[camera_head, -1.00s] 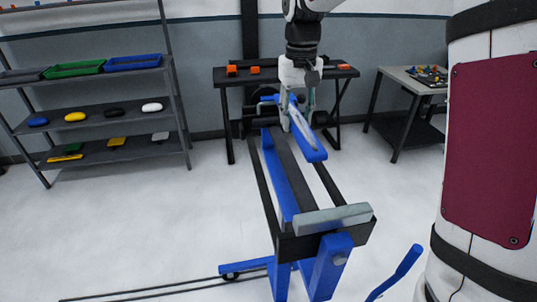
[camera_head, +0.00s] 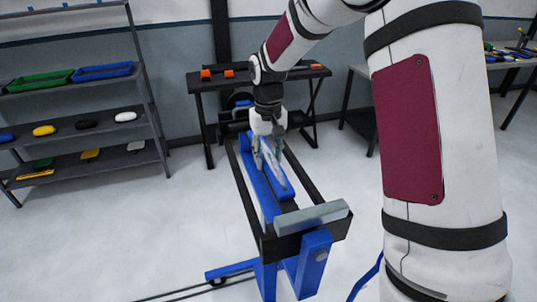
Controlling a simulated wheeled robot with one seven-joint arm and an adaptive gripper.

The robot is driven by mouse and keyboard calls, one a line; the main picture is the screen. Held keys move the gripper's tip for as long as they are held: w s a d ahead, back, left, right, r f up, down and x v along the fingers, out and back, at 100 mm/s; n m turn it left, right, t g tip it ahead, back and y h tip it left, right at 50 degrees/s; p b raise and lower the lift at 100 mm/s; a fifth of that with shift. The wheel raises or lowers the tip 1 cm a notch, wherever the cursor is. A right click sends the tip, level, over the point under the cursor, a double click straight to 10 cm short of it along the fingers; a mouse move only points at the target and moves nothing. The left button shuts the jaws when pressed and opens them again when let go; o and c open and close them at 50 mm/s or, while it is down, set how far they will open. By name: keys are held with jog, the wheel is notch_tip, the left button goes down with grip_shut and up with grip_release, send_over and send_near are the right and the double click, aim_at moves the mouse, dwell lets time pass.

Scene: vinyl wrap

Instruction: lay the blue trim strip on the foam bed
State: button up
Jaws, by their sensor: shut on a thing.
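The blue trim strip (camera_head: 281,183) is a long blue piece with a pale upper face, slanting along the stand. My gripper (camera_head: 267,160) reaches down from above, its fingers around the strip's far part and shut on it. The strip is low over the dark foam bed (camera_head: 288,206), in line with it. I cannot tell whether the strip touches the bed. The bed lies between the stand's rails; most of it is hidden under the strip and gripper.
The stand has a blue rail (camera_head: 256,178) and a grey block (camera_head: 312,217) across its near end. A black table (camera_head: 258,82) with orange pieces stands behind. Shelves (camera_head: 80,135) are at left. My arm hides much of the right side.

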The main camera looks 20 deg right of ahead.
aim_at(268, 157)
jog(key=o, duration=1.2)
jog(key=shift+f, duration=0.1)
jog(key=s+r+t+b, duration=0.1)
jog(key=s+r, duration=0.2)
jog(key=r, duration=0.5)
jog(key=s+r+b, duration=0.1)
jog(key=s+r, duration=0.1)
jog(key=r, duration=0.6)
jog(key=shift+s+f+t, duration=0.1)
jog(key=shift+s+t, duration=0.65)
jog(key=shift+s, duration=3.05)
jog(key=shift+s+r+t, duration=0.1)
jog(key=shift+s+t, duration=0.6)
jog(key=shift+s, duration=3.1)
jog(key=shift+s+f+t, duration=0.1)
jog(key=shift+s+t, duration=0.65)
jog(key=shift+s, duration=3.05)
